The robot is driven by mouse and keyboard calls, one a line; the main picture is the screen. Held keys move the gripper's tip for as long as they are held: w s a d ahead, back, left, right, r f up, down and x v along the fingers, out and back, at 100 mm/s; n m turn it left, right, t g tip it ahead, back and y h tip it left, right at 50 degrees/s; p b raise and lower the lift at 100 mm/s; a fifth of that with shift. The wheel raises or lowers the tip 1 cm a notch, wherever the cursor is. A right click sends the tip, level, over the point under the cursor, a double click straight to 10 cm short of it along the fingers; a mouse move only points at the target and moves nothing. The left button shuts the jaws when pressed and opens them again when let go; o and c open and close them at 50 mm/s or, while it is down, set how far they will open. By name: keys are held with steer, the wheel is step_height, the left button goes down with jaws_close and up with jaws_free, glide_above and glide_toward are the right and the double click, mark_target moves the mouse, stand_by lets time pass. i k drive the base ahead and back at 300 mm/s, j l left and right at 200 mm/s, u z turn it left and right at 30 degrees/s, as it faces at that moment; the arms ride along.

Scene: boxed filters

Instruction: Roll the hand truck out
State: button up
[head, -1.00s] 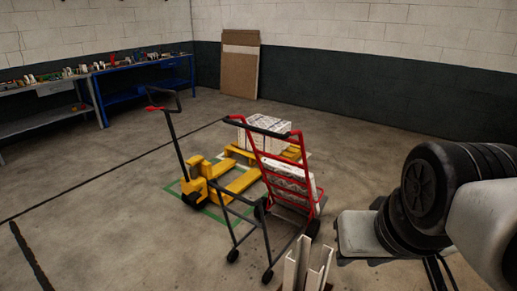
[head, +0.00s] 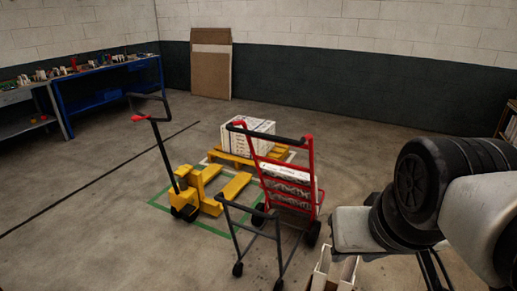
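The hand truck (head: 312,175) stands right of centre in the head view, with a red frame, a black handle bar and dark support legs (head: 240,235) on small casters. A stack of white cartons with dark markings (head: 288,186) rests on it against the red frame. Its lower right part is close to my arm in the picture. My arm (head: 425,190) is folded at the right edge. I cannot make out my gripper in this view.
A yellow pallet jack (head: 196,197) stands left of the hand truck in a green floor outline. Behind are white cartons (head: 250,133) on a yellow pallet. A pale open shape (head: 321,279) is cut off at the bottom edge. The left floor is clear; benches line the wall.

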mark_target(272, 218)
steer(key=i+j, duration=0.15)
steer(key=j, duration=0.2)
steer(key=i+j+z, duration=0.15)
steer(key=j, duration=0.2)
steer(key=i+j, duration=0.15)
steer(key=j, duration=0.2)
steer(key=i+j, duration=0.45)
steer(key=j, duration=0.15)
steer(key=z, duration=0.05)
